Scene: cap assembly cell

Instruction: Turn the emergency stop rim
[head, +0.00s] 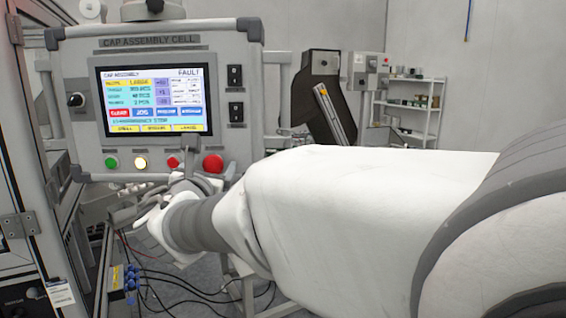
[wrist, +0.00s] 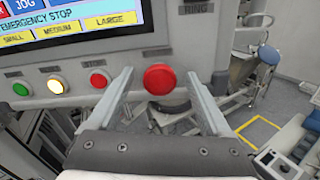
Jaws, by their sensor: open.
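The emergency stop, a large red round button (head: 213,164), sits at the lower right of the control panel (head: 85,55). In the wrist view the red button (wrist: 159,79) shows between the two fingers of my gripper (wrist: 158,85). The fingers are open, one on each side of the button, and nothing is held. I cannot tell whether the fingertips touch the button. In the head view my gripper (head: 185,168) is just below and left of the button, partly hidden by my wrist. The rim's lower side is not clear.
Left of the stop are a small red button (head: 172,162), a lit yellow-white button (head: 140,163) and a green button (head: 111,162). The screen (head: 153,100) above reads FAULT and emergency stop. Cables hang below. A shelf rack (head: 420,112) stands far back.

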